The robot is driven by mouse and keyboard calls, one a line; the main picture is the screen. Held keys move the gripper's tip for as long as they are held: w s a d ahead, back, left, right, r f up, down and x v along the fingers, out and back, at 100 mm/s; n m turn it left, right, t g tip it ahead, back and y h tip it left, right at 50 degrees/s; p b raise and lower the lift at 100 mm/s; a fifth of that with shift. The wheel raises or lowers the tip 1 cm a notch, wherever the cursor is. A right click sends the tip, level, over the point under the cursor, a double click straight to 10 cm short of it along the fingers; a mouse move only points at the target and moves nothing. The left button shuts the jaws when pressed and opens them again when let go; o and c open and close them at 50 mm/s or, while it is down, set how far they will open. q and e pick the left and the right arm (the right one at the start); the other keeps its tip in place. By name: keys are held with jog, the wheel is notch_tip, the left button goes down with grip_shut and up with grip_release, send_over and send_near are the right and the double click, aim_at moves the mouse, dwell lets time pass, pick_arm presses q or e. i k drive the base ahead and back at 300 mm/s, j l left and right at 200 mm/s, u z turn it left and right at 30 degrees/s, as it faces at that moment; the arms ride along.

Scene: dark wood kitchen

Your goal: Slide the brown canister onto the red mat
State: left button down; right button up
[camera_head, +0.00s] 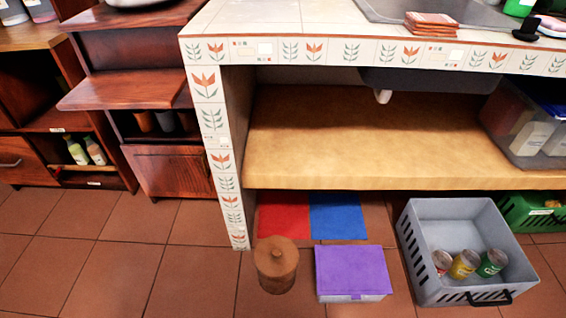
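The brown canister (276,266) stands upright on the tiled floor, with a round lid and a small knob on top. The red mat (284,216) lies flat on the floor behind it, under the counter's wooden shelf. The canister is in front of the mat's near edge, and its top overlaps that edge in the picture. I cannot tell how wide the gap between them is. A blue mat (337,216) adjoins the red mat on the right. Neither of my grippers shows in the camera_head view.
A purple-lidded box (351,270) stands right of the canister. A grey crate (420,262) with several cans is farther right. The tiled counter leg (222,160) rises left of the red mat, and the wooden shelf (370,145) hangs above it. Floor left of the canister is clear.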

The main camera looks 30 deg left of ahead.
aim_at(271, 287)
jog(key=u, duration=0.85)
